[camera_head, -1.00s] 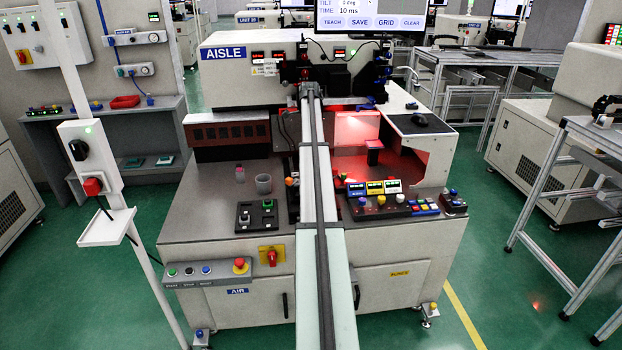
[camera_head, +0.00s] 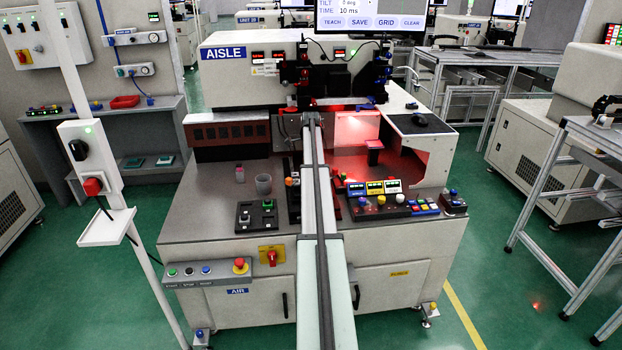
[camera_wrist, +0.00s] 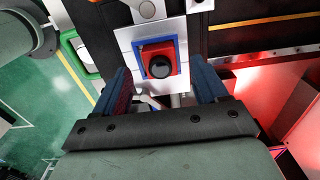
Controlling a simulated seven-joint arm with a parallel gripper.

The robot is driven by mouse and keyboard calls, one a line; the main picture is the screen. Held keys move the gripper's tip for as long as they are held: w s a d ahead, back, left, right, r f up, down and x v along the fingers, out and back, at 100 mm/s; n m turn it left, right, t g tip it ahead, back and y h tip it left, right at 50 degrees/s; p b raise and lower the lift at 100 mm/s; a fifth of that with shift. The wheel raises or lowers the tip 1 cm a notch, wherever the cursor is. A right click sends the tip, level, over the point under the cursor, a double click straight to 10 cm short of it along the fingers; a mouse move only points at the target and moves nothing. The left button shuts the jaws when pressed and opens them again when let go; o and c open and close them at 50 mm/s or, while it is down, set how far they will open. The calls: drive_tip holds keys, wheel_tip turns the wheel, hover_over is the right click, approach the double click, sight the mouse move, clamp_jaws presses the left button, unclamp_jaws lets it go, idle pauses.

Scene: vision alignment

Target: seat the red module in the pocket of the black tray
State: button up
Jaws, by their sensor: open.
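In the wrist view a red square part with a round black centre (camera_wrist: 160,64), which looks like the red module, lies in a blue-edged recess on a pale metal plate (camera_wrist: 127,38). My gripper (camera_wrist: 161,78) is open, with one blue finger to the left and one to the right of the red part. The fingers are apart from each other and nothing is held between them. I cannot tell how far the fingers are above the part. In the head view my arm hides the module, and my fingers cannot be made out. I cannot identify the black tray's pocket for certain.
A green-and-white framed item (camera_wrist: 78,54) lies left of the plate.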

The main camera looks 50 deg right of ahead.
wheel_tip(320, 180, down, 2)
drive_tip(key=shift+f, duration=0.2)
drive_tip(key=c, duration=1.2)
drive_tip(key=shift+o, duration=0.2)
drive_tip(key=shift+r, duration=0.15)
